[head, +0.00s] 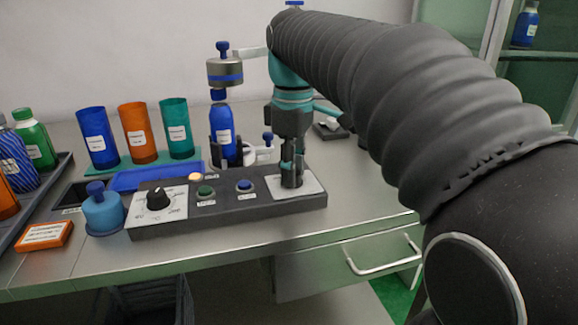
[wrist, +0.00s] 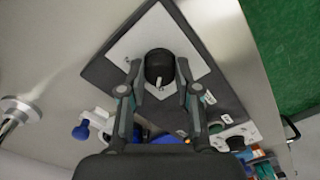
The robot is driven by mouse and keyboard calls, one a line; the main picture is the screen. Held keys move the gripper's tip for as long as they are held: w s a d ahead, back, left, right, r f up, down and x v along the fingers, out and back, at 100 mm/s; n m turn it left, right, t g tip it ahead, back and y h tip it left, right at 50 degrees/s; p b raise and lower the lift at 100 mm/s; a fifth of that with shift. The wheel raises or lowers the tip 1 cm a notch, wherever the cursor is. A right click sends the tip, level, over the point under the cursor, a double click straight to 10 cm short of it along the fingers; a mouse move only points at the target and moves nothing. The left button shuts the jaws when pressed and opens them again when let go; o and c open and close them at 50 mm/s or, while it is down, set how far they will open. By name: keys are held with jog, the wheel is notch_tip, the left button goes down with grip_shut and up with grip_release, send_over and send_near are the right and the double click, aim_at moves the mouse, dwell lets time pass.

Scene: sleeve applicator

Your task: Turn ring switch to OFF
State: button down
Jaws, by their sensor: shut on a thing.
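The ring switch (wrist: 160,68) is a round black knob on a white plate at one end of the dark control panel; a small pale mark shows on its side. In the head view its white plate (head: 312,186) sits at the panel's right end, with the knob mostly hidden by my gripper (head: 291,180). My gripper points down over it. In the wrist view the two fingers of my gripper (wrist: 159,72) stand on either side of the knob, shut on it. The switch's labels and set position cannot be read.
The panel also bears a larger dial (head: 158,199), a green button (head: 205,191), a blue button (head: 244,186) and a lit lamp (head: 195,177). Behind it a blue bottle (head: 222,130) stands under the applicator head (head: 225,72). Coloured cups stand left; a blue-topped jar (head: 103,212) stands beside the panel.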

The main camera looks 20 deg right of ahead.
jog(key=shift+n, duration=0.5)
jog(key=c, duration=0.8)
grip_release()
notch_tip(320, 180, up, 12)
dwell(0.4)
